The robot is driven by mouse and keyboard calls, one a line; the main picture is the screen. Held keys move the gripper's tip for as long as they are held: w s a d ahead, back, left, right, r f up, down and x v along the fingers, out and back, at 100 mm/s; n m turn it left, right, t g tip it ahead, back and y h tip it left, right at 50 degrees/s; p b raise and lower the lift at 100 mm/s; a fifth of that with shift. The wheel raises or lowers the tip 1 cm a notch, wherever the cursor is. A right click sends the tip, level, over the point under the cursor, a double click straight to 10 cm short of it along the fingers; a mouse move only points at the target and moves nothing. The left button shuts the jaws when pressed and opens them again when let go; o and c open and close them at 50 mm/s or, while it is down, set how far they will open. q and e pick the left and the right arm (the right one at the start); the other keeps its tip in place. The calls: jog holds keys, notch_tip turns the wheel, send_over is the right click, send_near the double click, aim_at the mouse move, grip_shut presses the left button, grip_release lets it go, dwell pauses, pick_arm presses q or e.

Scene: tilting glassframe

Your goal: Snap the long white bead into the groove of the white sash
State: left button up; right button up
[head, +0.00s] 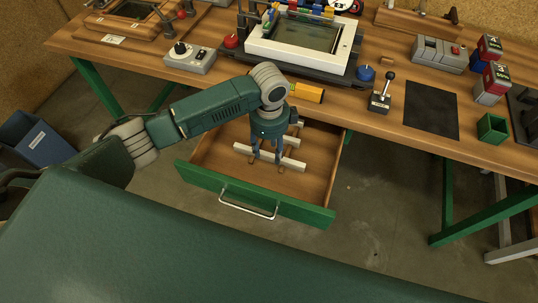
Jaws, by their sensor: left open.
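The long white bead (294,163) lies in an open wooden drawer with a green front (235,194). My left gripper (266,160) points down into the drawer over the bead, its fingers open around the bead's middle. Whether the fingers touch the bead I cannot tell. The white sash (349,36), a rectangular frame around a dark glass pane (305,34), sits on a dark fixture on the bench. Its groove is too small to make out. My right gripper is not in view.
Coloured clips (300,8) stand along the sash's far edge. A yellow block (308,93) lies at the bench edge beside my left arm. A dark mat (431,109) lies clear to the right.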

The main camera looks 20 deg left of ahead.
pick_arm(q)
jog(key=shift+a+f, duration=0.15)
jog(key=shift+f, duration=1.75)
grip_shut()
jog(key=shift+r, duration=0.1)
jog(key=shift+r, duration=0.6)
notch_tip(320, 180, up, 18)
notch_tip(320, 180, up, 10)
jog(key=p, duration=1.1)
send_over(268, 156)
jog(key=shift+f, duration=0.1)
jog(key=shift+w, duration=0.1)
